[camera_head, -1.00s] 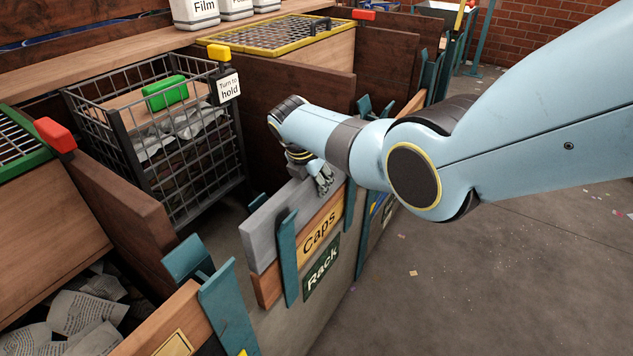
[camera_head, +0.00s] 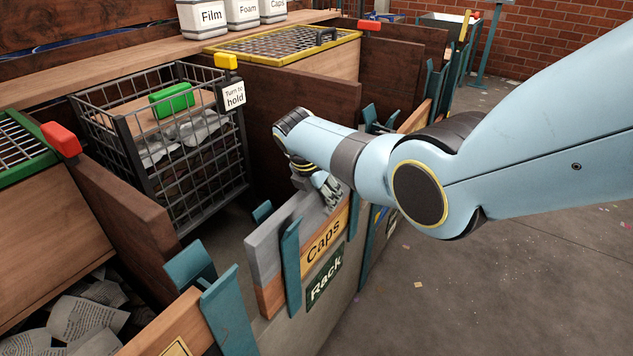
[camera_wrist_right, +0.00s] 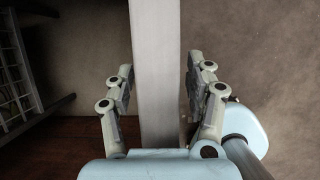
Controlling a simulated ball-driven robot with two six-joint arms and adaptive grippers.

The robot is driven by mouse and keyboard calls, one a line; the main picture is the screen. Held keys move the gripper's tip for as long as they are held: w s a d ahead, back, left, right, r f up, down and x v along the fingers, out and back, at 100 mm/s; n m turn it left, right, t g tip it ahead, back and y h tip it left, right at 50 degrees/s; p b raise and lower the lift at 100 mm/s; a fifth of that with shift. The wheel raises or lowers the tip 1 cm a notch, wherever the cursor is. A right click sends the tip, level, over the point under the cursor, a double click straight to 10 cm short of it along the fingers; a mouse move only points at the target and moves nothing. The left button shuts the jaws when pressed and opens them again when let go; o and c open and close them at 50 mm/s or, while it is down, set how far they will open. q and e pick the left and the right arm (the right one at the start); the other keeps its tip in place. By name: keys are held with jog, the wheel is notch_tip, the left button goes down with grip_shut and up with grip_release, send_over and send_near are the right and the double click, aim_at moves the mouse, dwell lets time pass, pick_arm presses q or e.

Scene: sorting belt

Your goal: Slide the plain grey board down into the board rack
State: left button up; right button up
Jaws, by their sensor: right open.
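The plain grey board (camera_head: 262,258) stands on edge in the board rack (camera_head: 290,268), between its teal uprights. It sits directly above a wooden board labelled Caps (camera_head: 323,240), and its left end is about flush with that board's end. My right gripper (camera_head: 328,190) is at the right part of the grey board's top edge. In the right wrist view the open fingers (camera_wrist_right: 160,76) stand on either side of the grey board (camera_wrist_right: 156,25), with a gap on each side. My left gripper is not in view.
A wire basket (camera_head: 180,190) with a green block (camera_head: 172,100) stands behind the rack. A dark wooden panel (camera_head: 125,215) and a paper bin (camera_head: 80,318) are at the left. Open floor (camera_head: 480,290) lies to the right.

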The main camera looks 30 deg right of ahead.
jog(key=v, duration=1.1)
jog(key=shift+a+r, duration=0.15)
jog(key=shift+r, duration=0.15)
jog(key=shift+s+f, duration=0.1)
jog(key=shift+s, duration=0.05)
jog(key=s+f+m+t+y, duration=0.1)
jog(key=s+f+m, duration=0.1)
jog(key=s+m, duration=0.45)
jog(key=s+f+m, duration=0.3)
jog(key=s+m, duration=0.1)
jog(key=s, duration=0.6)
jog(key=s+a+r+m+y, duration=0.1)
jog(key=s+a+r+m, duration=0.15)
jog(key=s+m, duration=0.45)
jog(key=s+a+r+m+y, duration=0.1)
jog(key=s+a+r+m, duration=0.2)
jog(key=s, duration=0.7)
jog(key=s+d+f+m+b, duration=0.1)
jog(key=d+f, duration=0.1)
jog(key=f, duration=1.2)
jog(key=s+d+f+m, duration=0.1)
jog(key=s+f, duration=0.1)
jog(key=f, duration=1.2)
jog(key=s+d+f+g+b, duration=0.1)
jog(key=s+f, duration=1.4)
jog(key=s, duration=0.2)
jog(key=shift+d+f+g, duration=0.15)
jog(key=shift+f+g, duration=0.05)
jog(key=shift+g, duration=0.1)
